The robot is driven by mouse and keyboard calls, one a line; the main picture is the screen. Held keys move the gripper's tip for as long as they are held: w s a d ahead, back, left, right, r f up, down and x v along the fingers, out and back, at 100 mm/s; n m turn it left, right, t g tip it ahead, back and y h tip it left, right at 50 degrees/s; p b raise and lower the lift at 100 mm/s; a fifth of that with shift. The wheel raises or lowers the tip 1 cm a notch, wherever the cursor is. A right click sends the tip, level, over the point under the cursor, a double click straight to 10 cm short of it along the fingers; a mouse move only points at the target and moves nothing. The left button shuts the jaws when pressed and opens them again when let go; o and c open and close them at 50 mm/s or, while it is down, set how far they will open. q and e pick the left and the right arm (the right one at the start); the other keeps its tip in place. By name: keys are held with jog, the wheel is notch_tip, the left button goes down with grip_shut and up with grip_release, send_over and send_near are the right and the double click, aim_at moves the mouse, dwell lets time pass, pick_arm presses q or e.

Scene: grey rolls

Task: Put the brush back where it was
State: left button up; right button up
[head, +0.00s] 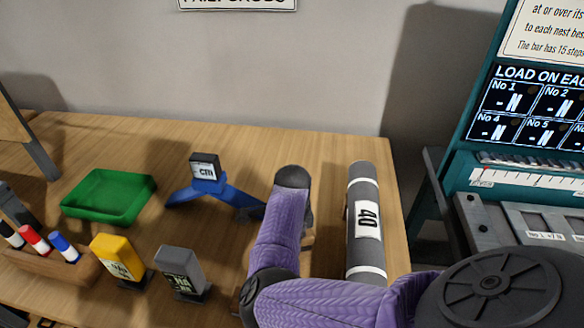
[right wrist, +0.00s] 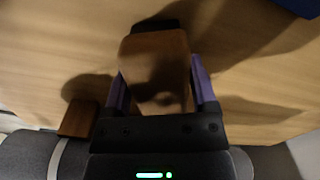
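The brush (right wrist: 157,68), a brown wooden piece with a dark end at the top, is in the right wrist view between the two purple fingers of my right gripper (right wrist: 160,88). The fingers lie close against both its sides, and the gripper appears shut on it. Table shows around it, with shadows to the right. In the head view my purple right arm hides the gripper and most or all of the brush, left of the grey roll (head: 355,252) labelled 40. My left gripper is in neither view.
A green tray (head: 90,214), blue stand (head: 185,196), yellow block (head: 118,256), grey block (head: 180,268) and wooden marker holder (head: 60,272) stand to the left. A teal machine (head: 455,170) is at the right. A small wooden block (right wrist: 78,118) sits beside the roll. Bare table lies behind.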

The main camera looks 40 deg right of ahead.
jog(key=shift+o, duration=1.4)
jog(key=shift+r, duration=0.1)
notch_tip(320, 180, up, 11)
jog(key=p, duration=0.5)
jog(key=shift+r, duration=0.5)
